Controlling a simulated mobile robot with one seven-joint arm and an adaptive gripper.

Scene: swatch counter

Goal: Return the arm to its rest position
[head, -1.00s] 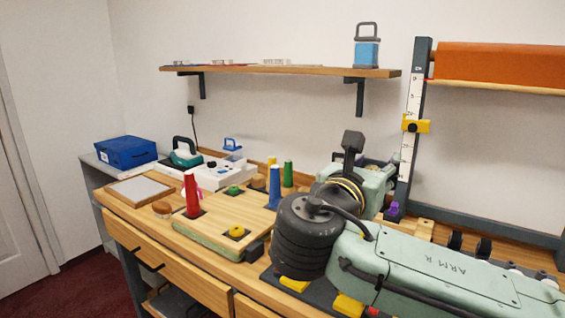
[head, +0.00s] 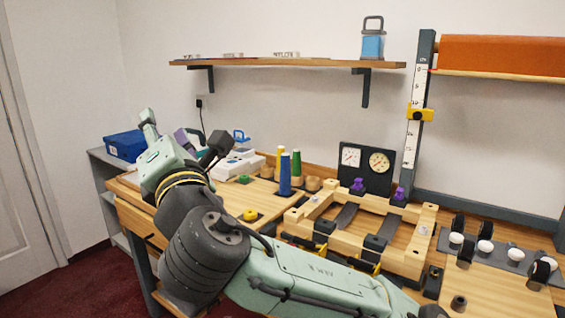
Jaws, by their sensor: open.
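My arm reaches from the lower right toward the left part of the counter. My gripper (head: 167,138) is at the far end of the arm, partly hidden by the green wrist, up and away from the camera. Its visible parts stand apart with nothing seen between them. It appears in front of the back left of the counter, near the blue box (head: 123,146). I cannot tell its exact height above the counter.
A wooden frame (head: 400,258) with dark clamps, a gauge panel (head: 366,170) and white-knobbed parts (head: 486,247) occupy the right. A shelf (head: 290,63) spans the wall above.

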